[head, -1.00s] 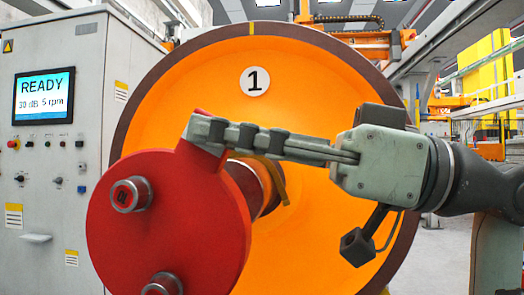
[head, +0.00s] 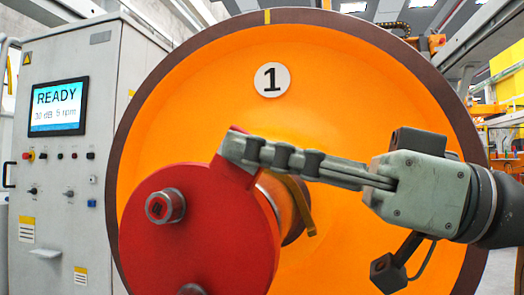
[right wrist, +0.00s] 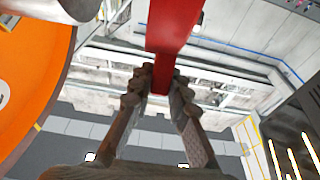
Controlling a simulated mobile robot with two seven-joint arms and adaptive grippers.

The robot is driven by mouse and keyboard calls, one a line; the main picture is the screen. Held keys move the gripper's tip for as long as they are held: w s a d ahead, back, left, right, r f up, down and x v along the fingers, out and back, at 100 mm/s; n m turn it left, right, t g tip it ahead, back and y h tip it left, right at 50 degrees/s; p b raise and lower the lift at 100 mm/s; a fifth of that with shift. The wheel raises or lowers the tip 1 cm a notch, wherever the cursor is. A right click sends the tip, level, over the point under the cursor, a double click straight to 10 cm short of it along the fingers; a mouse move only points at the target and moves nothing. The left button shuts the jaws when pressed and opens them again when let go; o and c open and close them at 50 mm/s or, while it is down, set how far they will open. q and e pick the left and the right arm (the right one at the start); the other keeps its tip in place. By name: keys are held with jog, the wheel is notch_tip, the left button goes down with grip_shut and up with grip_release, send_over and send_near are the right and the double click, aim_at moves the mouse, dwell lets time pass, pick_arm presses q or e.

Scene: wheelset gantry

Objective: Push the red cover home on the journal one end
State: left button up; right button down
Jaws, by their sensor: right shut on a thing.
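The red cover (head: 200,240) is a round disc with metal bolt heads on its face and a tab at its upper right. It stands in front of the orange wheel (head: 350,90) marked 1, at the journal (head: 285,205) on the wheel's axis. Part of the journal shows behind the cover's right edge; the rest is hidden. My right gripper (head: 235,148) reaches in from the right and is shut on the cover's tab. In the right wrist view its fingers close on both sides of the red tab (right wrist: 172,40). My left gripper is not in view.
A grey control cabinet (head: 100,150) with a screen reading READY stands at the left. A yellow-brown strap or bar (head: 302,205) hangs beside the journal. Gantry frames and yellow panels show at the far right.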

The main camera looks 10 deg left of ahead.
jog(key=shift+d, duration=0.15)
jog(key=shift+w+d+b, duration=0.1)
jog(key=shift+w+b, duration=0.25)
jog(key=shift+w, duration=2.6)
jog(key=shift+w, duration=1.75)
jog(key=c, duration=1.4)
grip_release()
jog(key=shift+o, duration=0.2)
jog(key=v, duration=1.2)
jog(key=shift+d, duration=0.1)
